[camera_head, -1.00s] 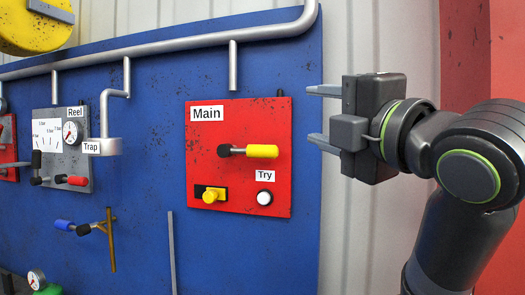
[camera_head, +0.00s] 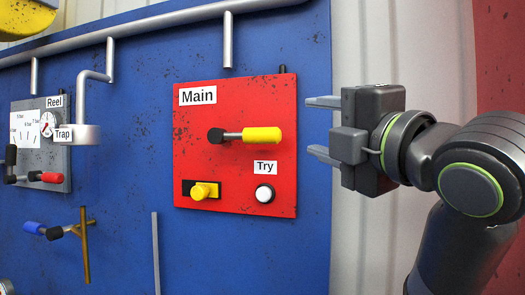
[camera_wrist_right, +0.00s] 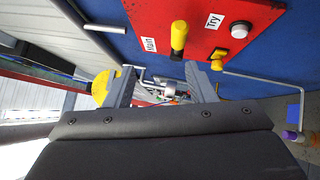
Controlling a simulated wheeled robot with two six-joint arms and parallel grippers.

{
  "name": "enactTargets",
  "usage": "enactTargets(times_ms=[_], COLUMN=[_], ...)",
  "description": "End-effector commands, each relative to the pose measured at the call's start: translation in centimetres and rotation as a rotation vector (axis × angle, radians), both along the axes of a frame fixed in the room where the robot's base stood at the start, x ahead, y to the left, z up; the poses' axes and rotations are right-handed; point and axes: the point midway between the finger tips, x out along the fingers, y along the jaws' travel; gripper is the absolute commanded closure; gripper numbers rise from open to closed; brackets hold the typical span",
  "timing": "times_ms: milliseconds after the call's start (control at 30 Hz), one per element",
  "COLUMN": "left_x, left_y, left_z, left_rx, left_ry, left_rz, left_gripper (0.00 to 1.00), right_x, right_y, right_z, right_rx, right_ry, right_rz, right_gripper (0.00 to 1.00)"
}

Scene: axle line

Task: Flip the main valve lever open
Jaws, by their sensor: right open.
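The Main lever (camera_head: 262,135) has a yellow handle on a grey rod, with a dark pivot at its left end. It lies level, its handle pointing right, on the red panel (camera_head: 222,160) labelled Main. In the right wrist view the lever (camera_wrist_right: 179,36) shows above and between my fingers, apart from them. My right gripper (camera_head: 312,127) is open and empty, to the right of the lever, its fingers pointing left toward the panel's right edge. Both its fingers (camera_wrist_right: 160,84) also show in the right wrist view. My left gripper is in no view.
Below the lever are a yellow knob (camera_head: 202,191) and a white button (camera_head: 264,194) by the Try label. A pipe runs overhead.

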Motion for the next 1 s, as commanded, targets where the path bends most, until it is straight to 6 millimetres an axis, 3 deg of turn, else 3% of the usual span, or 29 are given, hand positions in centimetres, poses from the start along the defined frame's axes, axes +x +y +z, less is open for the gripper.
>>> enactTargets(times_ms=[100,333,567,1000], left_x=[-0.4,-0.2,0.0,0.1], left_y=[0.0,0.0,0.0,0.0], left_z=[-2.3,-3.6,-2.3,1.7], left_rx=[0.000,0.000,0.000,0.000], left_ry=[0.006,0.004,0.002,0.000], left_rz=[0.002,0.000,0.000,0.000], left_gripper=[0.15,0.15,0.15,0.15], right_x=[0.0,0.1,2.3,10.7], right_y=[0.0,0.1,1.3,5.7], right_z=[-2.4,-3.6,-2.9,-1.0], right_rx=[0.000,0.000,0.002,0.000], right_ry=[0.001,0.001,0.008,0.007], right_rz=[0.000,0.000,0.004,0.002], right_gripper=[0.50,0.50,0.50,0.50])
